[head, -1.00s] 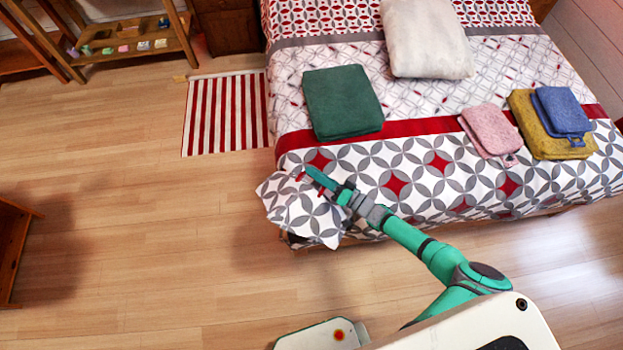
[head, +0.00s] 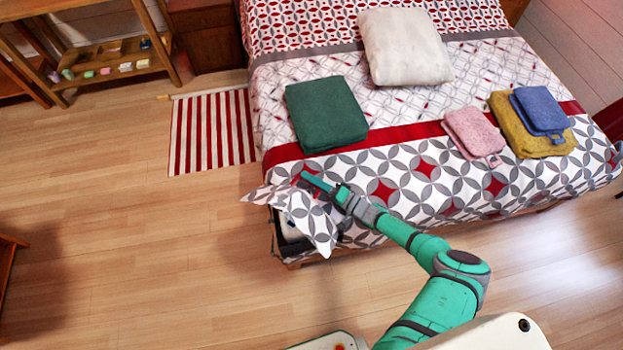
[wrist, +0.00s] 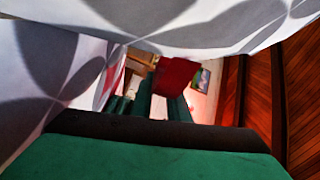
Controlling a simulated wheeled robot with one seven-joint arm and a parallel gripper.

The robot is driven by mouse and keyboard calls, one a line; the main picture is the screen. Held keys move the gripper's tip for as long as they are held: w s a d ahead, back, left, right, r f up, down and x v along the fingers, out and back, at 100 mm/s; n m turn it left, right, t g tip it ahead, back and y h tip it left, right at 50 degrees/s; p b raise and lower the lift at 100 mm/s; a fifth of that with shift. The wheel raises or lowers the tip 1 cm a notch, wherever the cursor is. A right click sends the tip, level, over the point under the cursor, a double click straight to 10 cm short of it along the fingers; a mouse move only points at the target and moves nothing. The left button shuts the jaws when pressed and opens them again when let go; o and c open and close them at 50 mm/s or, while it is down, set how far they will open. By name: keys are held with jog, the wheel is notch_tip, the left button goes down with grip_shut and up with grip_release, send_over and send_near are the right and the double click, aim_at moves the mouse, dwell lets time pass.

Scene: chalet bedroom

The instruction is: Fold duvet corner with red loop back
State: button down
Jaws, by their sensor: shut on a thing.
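The duvet (head: 440,175), patterned in grey, white and red, covers the bed. Its near left corner (head: 312,222) is lifted, with one flap pointing left and another hanging down at the bed's foot. My gripper (head: 306,179) is at this corner, above the bed's edge, and is shut on the red loop. The red loop (wrist: 175,77) shows in the wrist view between the fingers, with patterned cloth close on the left and above. In the head view the loop is mostly hidden by the fingers and cloth.
A green folded towel (head: 326,113) lies on the bed just beyond my gripper. A white pillow (head: 405,46), a pink towel (head: 472,135), a mustard towel (head: 530,128) and a blue towel (head: 541,109) lie further back or right. A striped rug (head: 212,132) and clear floor are left.

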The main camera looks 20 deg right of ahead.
jog(key=shift+s+a+f, duration=0.1)
jog(key=shift+a+f, duration=0.1)
jog(key=shift+f, duration=0.1)
jog(key=c, duration=1.8)
grip_release()
jog(key=shift+o, duration=0.2)
jog(key=shift+r, duration=0.1)
jog(key=shift+d, duration=0.1)
jog(key=shift+s+d, duration=0.15)
jog(key=shift+d, duration=0.05)
jog(key=v, duration=1)
jog(key=shift+s, duration=0.15)
